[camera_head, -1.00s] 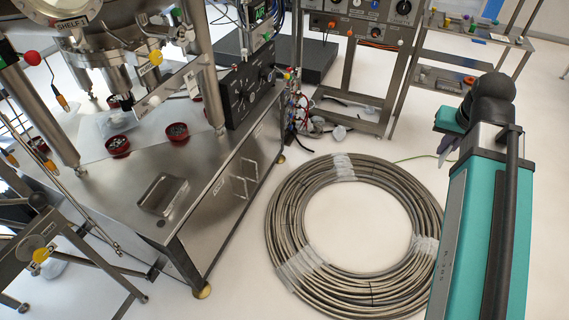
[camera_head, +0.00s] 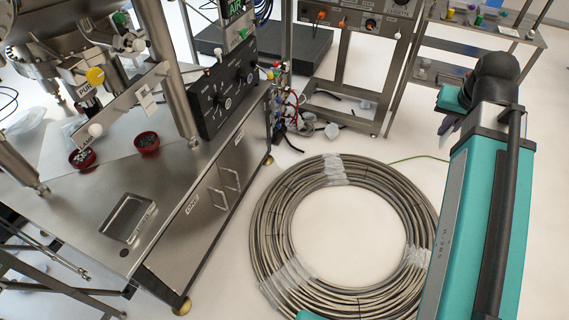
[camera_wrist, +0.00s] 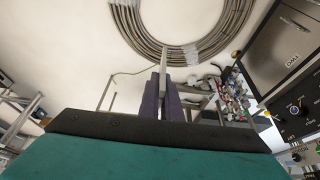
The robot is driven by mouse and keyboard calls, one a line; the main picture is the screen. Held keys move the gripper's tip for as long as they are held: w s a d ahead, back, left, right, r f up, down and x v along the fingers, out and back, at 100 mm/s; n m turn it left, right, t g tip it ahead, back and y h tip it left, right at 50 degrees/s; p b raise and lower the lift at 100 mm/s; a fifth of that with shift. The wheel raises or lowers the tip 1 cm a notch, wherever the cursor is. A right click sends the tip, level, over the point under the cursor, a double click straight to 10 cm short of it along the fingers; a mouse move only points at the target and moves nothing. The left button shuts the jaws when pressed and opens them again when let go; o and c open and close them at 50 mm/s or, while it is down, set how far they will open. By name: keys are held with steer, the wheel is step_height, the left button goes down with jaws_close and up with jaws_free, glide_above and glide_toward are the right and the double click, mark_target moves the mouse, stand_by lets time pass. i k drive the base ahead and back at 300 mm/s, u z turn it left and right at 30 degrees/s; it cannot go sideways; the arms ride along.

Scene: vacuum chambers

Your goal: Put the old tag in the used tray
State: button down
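My gripper (camera_wrist: 165,100) shows in the wrist view as two dark purple fingers close together. A thin pale strip (camera_wrist: 163,62) stands between them and sticks out past their tips, seen edge-on; it looks like the tag, but its face is hidden. In the head view my gripper (camera_head: 447,124) hangs at the right, over the floor, well away from the bench. A small metal tray (camera_head: 122,232) lies on the steel bench at the left. It looks empty, and any lettering on it is too small to read.
A white tag (camera_head: 147,99) hangs at the chamber's bar beside a yellow one (camera_head: 95,76). Two red bowls (camera_head: 147,145) stand behind the tray. A large hose coil (camera_head: 270,225) lies on the floor between bench and arm. A steel cart (camera_head: 424,75) stands at the back right.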

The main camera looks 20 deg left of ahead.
mark_target(129, 219)
steer(key=i, duration=0.85)
steer(key=u, duration=0.35)
steer(key=k, duration=0.2)
steer(key=u, duration=3.3)
